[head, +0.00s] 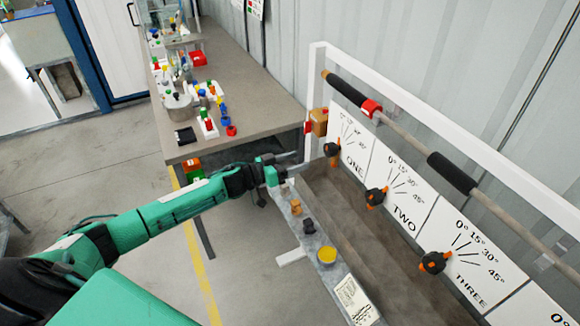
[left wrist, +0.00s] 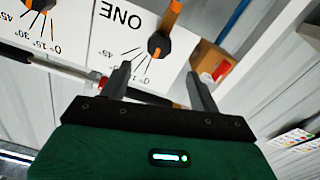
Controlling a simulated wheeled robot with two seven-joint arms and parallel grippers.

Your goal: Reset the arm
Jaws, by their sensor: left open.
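My green left arm comes in from the left, and its left gripper (head: 308,163) is open beside the knob of dial ONE (head: 332,149). In the left wrist view the two grey fingers of the left gripper (left wrist: 160,80) stand apart with nothing between them. The dial ONE knob (left wrist: 158,43), black with an orange lever, appears beyond the fingertips, roughly in line with the gap. I cannot tell whether a finger touches it. The knobs of dial TWO (head: 376,197) and dial THREE (head: 434,262) sit lower right. My right gripper is not in view.
A white frame (head: 440,127) with a bar and black grips runs above the dials. A narrow panel (head: 308,227) with several buttons, one yellow (head: 327,255), stands below my gripper. A workbench (head: 255,105) with coloured parts is behind. Floor at left is clear.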

